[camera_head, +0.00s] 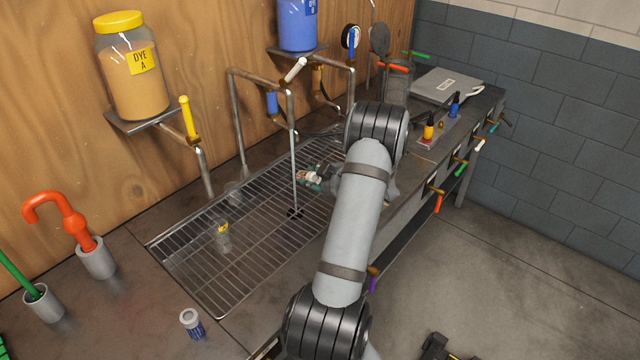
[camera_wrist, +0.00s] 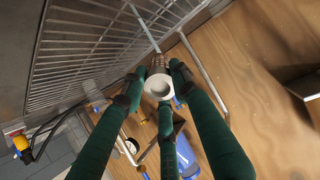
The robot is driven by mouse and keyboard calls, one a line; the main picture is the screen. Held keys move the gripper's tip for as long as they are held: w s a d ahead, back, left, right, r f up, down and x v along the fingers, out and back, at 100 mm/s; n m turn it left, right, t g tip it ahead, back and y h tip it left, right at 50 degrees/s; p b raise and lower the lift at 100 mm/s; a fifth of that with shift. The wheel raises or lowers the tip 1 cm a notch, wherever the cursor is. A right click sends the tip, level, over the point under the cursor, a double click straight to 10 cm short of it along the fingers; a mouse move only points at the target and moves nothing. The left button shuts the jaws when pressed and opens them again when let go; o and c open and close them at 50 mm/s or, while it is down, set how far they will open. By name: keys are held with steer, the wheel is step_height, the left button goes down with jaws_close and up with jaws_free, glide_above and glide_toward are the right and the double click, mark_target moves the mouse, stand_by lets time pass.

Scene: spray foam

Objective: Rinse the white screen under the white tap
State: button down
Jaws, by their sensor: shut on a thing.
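My gripper (camera_head: 316,178) is over the grated sink, mostly hidden behind my arm in the head view. In the wrist view its green fingers (camera_wrist: 158,88) are shut on the white screen (camera_wrist: 158,86), a round white piece with a grey ridged part behind it. In the head view only a small pale bit shows at the fingertips. The white tap (camera_head: 295,69) has a white handle on a bent pipe. A thin pale stream (camera_head: 293,150) drops below it to the grate, close beside the fingertips. The stream (camera_wrist: 145,28) also shows behind the screen; I cannot tell whether they touch.
The metal grate (camera_head: 190,265) fills the sink; a clear yellow-labelled cup (camera_head: 222,236) stands on it.

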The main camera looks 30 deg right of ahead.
steer(key=shift+w+a+p, duration=0.15)
steer(key=shift+w+a, duration=0.05)
steer(key=shift+w, duration=1.6)
steer(key=shift+w+a+p, duration=0.15)
steer(key=shift+w, duration=1.65)
steer(key=shift+s, duration=0.1)
steer(key=s+d, duration=0.3)
steer(key=s, duration=1.3)
steer(key=shift+s, duration=0.35)
steer(key=shift+a+r, duration=0.1)
